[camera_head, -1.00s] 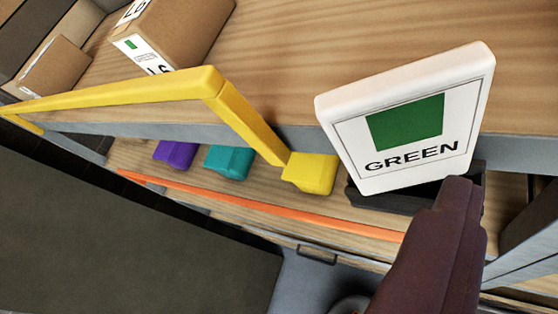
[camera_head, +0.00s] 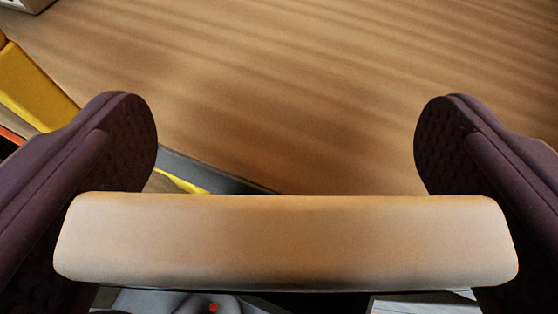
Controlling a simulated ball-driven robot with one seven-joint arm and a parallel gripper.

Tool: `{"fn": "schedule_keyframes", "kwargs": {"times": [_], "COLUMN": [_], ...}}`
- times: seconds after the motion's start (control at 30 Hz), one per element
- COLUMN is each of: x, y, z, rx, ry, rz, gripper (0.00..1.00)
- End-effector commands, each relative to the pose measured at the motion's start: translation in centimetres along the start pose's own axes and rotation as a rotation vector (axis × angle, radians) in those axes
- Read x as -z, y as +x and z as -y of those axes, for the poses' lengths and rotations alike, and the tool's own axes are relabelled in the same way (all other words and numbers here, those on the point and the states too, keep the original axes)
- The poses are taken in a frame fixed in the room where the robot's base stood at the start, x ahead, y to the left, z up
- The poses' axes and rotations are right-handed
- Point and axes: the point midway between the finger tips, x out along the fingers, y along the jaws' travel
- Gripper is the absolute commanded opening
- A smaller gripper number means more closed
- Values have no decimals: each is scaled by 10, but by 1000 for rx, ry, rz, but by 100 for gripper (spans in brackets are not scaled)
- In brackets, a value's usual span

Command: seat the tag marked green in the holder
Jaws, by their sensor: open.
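The holder cannot be made out in this view.
A wooden surface (camera_head: 270,80) fills the area beyond the tag and looks clear. A yellow bar (camera_head: 30,85) lies at the left, with a bit of orange strip below it. A grey edge (camera_head: 205,170) runs behind the left finger.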

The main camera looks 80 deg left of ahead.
Motion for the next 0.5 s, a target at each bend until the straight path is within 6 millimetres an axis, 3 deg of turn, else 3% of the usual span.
{"fn": "schedule_keyframes", "kwargs": {"times": [0.13, 0.4, 0.5], "x": [0, 0, 0], "y": [0, 0, 0], "z": [0, 0, 0], "rx": [-1, -1, -1], "ry": [0, 0, 0], "rz": [0, 0, 0], "gripper": [94, 34, 34]}}
